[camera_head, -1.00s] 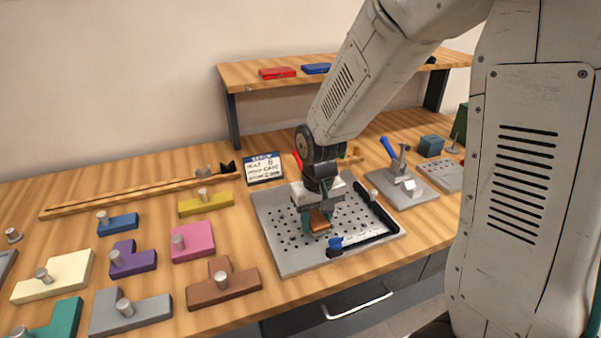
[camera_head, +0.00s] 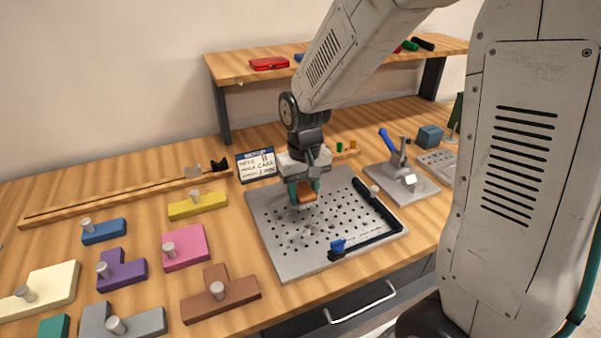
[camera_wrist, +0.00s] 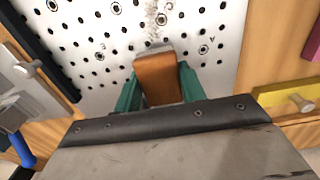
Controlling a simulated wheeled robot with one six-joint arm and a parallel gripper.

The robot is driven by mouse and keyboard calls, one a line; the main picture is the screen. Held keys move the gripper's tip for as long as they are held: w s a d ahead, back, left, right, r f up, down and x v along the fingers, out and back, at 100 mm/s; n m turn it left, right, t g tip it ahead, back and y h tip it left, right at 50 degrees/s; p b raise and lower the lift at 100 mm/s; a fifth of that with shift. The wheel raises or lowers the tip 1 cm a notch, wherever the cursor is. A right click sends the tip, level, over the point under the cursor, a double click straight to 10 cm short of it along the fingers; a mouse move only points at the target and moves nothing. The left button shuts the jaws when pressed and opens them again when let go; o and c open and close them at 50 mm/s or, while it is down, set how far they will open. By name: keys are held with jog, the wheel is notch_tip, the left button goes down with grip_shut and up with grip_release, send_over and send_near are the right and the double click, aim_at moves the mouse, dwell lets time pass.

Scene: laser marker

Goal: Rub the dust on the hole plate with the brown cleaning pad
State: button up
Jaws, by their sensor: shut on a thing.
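The brown cleaning pad (camera_wrist: 158,78) is held between the green fingers of my gripper (camera_wrist: 158,88). In the head view my gripper (camera_head: 303,192) is over the left part of the hole plate, with the pad (camera_head: 306,195) at its lower end. I cannot tell whether the pad touches the plate. The hole plate (camera_head: 290,262) is a grey perforated sheet lying flat on the bench. In the wrist view a speckled grey dust streak (camera_wrist: 154,22) runs on the plate (camera_wrist: 95,20) just beyond the pad's tip. Faint dark specks also show on the plate in the head view.
A black L-shaped fence (camera_head: 372,239) with a blue part lines the plate's right and front sides. A clamp with a blue handle (camera_head: 388,142) stands to the right. Several coloured blocks with knobs, such as the pink block (camera_head: 187,247), lie left. A setup card (camera_head: 257,164) stands behind.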

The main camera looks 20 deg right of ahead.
jog(key=shift+r, duration=2.55)
